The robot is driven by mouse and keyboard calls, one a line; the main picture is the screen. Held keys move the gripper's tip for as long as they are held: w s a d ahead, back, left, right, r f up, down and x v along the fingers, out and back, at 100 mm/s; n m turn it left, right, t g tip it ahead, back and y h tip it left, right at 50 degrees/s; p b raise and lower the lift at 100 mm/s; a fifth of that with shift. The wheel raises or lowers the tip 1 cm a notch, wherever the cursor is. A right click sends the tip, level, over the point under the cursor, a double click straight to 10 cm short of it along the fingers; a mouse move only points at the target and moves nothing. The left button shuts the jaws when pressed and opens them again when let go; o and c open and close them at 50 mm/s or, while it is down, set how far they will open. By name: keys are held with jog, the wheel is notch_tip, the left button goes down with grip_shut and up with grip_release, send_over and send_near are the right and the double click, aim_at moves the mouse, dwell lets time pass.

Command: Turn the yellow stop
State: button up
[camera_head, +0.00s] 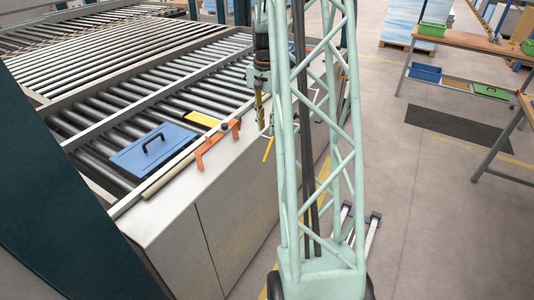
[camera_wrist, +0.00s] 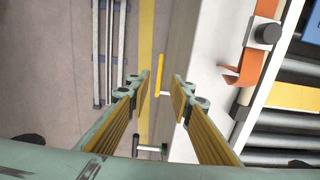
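The yellow stop (camera_wrist: 160,75) is a slim yellow bar beside the pale cabinet edge, with a whitish stub at its lower end in the wrist view. It also shows in the head view (camera_head: 268,149), tilted at the cabinet's side. My gripper (camera_wrist: 162,77) is open, with one ribbed finger to each side of the bar's lower part in the picture. I cannot tell how far the bar lies beyond the fingertips. No contact shows. In the head view my gripper (camera_head: 260,112) hangs above the cabinet edge, partly hidden by my lattice column.
An orange bracket (camera_head: 211,148) with a dark knob stands on the cabinet top (camera_head: 176,205). A blue plate with a handle (camera_head: 153,149) and a yellow plate (camera_head: 202,118) lie by the rollers. A dark-ended rod (camera_wrist: 150,148) shows below the stop.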

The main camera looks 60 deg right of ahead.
aim_at(267, 152)
jog(key=shift+f, duration=0.1)
jog(key=shift+f+b, duration=0.75)
jog(key=shift+f, duration=6.05)
grip_shut()
